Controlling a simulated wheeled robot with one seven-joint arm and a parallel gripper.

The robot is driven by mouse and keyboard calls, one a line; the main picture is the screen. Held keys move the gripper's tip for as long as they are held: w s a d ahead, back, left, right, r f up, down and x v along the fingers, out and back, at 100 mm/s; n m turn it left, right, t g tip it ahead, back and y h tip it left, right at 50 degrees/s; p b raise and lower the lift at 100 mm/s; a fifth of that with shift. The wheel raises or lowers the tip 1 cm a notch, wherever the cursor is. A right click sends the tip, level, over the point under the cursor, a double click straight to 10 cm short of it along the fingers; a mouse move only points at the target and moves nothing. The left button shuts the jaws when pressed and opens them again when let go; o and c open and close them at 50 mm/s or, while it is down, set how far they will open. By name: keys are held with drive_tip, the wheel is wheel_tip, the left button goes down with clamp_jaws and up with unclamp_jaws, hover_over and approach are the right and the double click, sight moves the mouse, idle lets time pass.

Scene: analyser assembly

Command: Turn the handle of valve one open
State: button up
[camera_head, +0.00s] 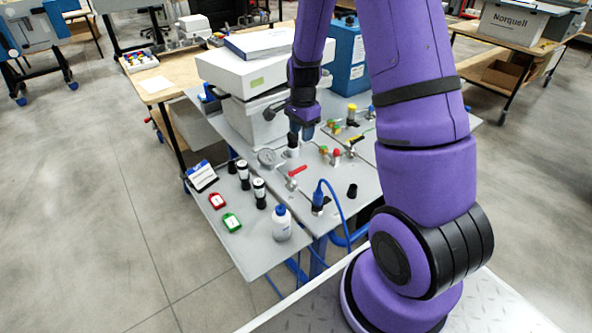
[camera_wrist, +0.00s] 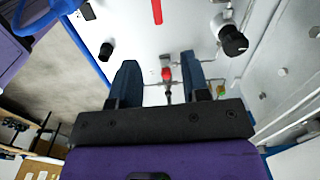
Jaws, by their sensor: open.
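My gripper (camera_head: 301,132) hangs above the grey panel (camera_head: 265,205) in the head view. In the wrist view my gripper (camera_wrist: 159,72) has its two dark fingers spread apart. A small fitting with a red top (camera_wrist: 166,74) shows in the gap between them, below; I cannot tell its distance from the fingers. A long red valve handle (camera_head: 297,170) lies on the panel in front of the gripper and also shows at the top of the wrist view (camera_wrist: 157,12). No label tells which is valve one.
A black knob (camera_wrist: 232,40) stands to the right of the fingers in the wrist view. A white box (camera_head: 250,75) stands behind.

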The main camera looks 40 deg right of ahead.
sight(301, 168)
drive_tip(key=shift+m, duration=0.3)
wheel_tip(301, 168, down, 13)
drive_tip(key=shift+r, duration=0.1)
drive_tip(key=shift+c, duration=0.2)
clamp_jaws()
